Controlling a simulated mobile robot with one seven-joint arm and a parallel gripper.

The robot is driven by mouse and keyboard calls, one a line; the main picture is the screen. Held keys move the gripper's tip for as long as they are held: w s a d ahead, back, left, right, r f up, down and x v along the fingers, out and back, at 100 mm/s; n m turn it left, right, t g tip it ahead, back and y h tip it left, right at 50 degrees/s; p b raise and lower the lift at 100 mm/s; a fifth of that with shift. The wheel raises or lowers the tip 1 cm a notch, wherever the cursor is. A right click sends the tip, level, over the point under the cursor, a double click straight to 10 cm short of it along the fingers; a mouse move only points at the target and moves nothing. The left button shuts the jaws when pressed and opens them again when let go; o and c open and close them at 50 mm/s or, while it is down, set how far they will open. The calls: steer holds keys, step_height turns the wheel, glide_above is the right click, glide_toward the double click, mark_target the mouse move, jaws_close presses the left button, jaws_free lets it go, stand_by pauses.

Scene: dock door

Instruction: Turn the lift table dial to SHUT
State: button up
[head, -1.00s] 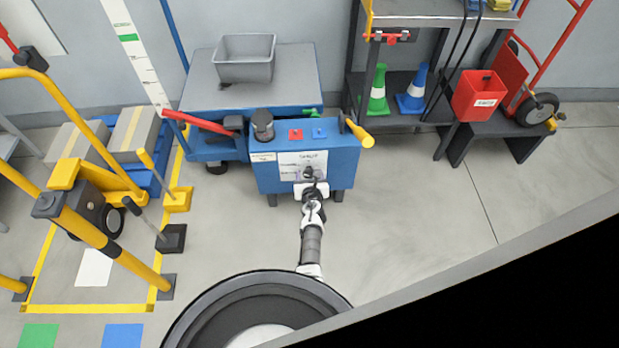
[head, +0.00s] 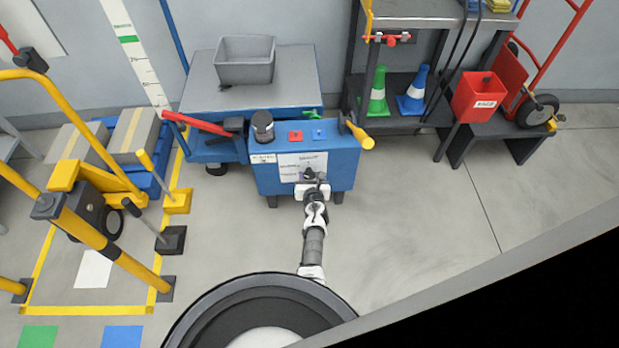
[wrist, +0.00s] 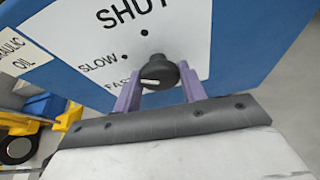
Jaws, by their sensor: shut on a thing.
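The lift table dial (wrist: 157,71) is a black round knob on a white label on the front of the blue lift table cabinet (head: 262,180). My gripper (wrist: 158,80) is shut on the dial, one purple finger on each side of it. The label (wrist: 95,35) reads SHUT at the top, SLOW at the left and FAST lower down, partly hidden by a finger. A pale pointer mark on the knob lies toward its lower left, on the SLOW and FAST side, away from SHUT. In the head view my gripper (head: 314,186) covers part of the label.
A grey bin (head: 245,62) stands on the lift table top (head: 195,92). A red lever (head: 200,123) sticks out at the left and a yellow handle (head: 362,137) at the right. Shelving with cones stands at the right. The floor (head: 420,240) right of my arm is clear.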

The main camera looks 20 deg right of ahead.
steer(key=m+t+y+b, duration=0.1)
steer(key=m+y, duration=0.1)
steer(key=m, duration=0.1)
steer(key=m+t+y+b, duration=0.1)
steer(key=m+y+b, duration=0.1)
steer(key=m, duration=0.2)
steer(key=shift+d+f+m+t, duration=0.15)
steer(key=shift+m+t, duration=0.15)
stand_by(0.8)
steer(key=o, duration=0.9)
steer(key=shift+o, duration=0.2)
steer(key=shift+s, duration=0.15)
